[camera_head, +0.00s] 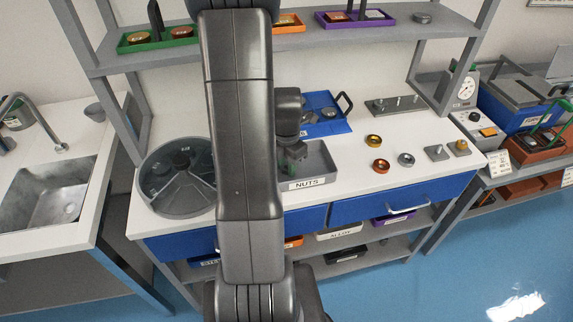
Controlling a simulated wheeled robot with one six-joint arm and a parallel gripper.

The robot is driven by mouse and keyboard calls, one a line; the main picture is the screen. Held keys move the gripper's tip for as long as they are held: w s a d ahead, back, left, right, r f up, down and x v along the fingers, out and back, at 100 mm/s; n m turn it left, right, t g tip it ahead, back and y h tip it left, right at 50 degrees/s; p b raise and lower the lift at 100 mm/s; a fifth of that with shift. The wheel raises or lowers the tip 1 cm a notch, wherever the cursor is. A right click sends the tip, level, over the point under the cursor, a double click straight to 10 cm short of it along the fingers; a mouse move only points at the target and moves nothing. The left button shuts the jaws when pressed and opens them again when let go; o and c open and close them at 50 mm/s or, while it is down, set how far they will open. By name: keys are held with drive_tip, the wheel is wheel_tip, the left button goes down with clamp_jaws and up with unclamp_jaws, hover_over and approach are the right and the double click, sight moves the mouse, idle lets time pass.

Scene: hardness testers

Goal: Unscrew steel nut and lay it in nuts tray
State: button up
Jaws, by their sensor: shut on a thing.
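My gripper (292,152) points down over the left part of the grey nuts tray (322,177), which has a white "NUTS" label on its front. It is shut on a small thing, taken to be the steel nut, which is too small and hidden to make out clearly. I cannot tell whether it touches the tray floor. A grey plate (437,152) with a bare upright post is on the right of the bench, beside a similar plate bearing a brass-coloured piece (461,146).
A round grey divided tray (170,178) is at left. A rack with posts (395,104) is at the back. A shelf (270,50) runs above.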

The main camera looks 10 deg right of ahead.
drive_tip(key=o, duration=1)
drive_tip(key=shift+s+a+f, duration=0.1)
drive_tip(key=shift+s+f, duration=0.1)
drive_tip(key=shift+f, duration=0.1)
drive_tip(key=shift+o, duration=0.2)
wheel_tip(320, 180, up, 14)
drive_tip(key=shift+w+r+p, duration=0.2)
drive_tip(key=shift+w+p, duration=0.05)
drive_tip(key=shift+p, duration=0.15)
wheel_tip(320, 180, down, 14)
drive_tip(key=shift+s+b, duration=0.1)
drive_tip(key=shift+b, duration=0.25)
